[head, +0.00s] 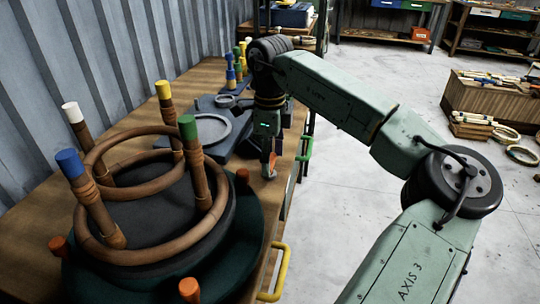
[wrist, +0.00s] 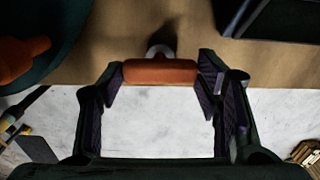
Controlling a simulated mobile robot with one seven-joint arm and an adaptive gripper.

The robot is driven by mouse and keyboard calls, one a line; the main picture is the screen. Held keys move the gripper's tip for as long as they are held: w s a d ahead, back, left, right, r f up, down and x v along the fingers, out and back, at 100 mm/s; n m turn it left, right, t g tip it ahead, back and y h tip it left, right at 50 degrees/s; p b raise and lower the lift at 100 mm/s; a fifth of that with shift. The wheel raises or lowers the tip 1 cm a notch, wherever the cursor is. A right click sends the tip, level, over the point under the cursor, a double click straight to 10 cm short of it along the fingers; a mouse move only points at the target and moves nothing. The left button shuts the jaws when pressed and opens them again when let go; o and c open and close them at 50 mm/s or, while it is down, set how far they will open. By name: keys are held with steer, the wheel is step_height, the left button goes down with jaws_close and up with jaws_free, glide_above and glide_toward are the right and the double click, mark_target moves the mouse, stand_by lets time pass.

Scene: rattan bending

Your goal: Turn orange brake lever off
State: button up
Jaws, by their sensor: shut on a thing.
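The orange brake lever (wrist: 160,71) lies crosswise between the fingers of my gripper (wrist: 158,80) in the wrist view, with a pad at each end of it. A pale round mount (wrist: 160,50) shows just behind it. In the head view my gripper (head: 269,166) points down at the table's right edge, with a bit of the orange lever (head: 272,160) visible between its fingers. My gripper is shut on the lever. The lever's pivot is mostly hidden in both views.
A dark green turntable (head: 235,262) with rattan hoops (head: 125,190) and colour-capped posts stands at the left on the wooden table (head: 140,115). Green (head: 304,150) and yellow (head: 280,272) handles stick out from the table's right side. Open floor (head: 345,200) lies to the right.

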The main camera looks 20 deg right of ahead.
steer(key=o, duration=1.2)
steer(key=shift+c, duration=0.2)
step_height(320, 180, up, 12)
stand_by(0.3)
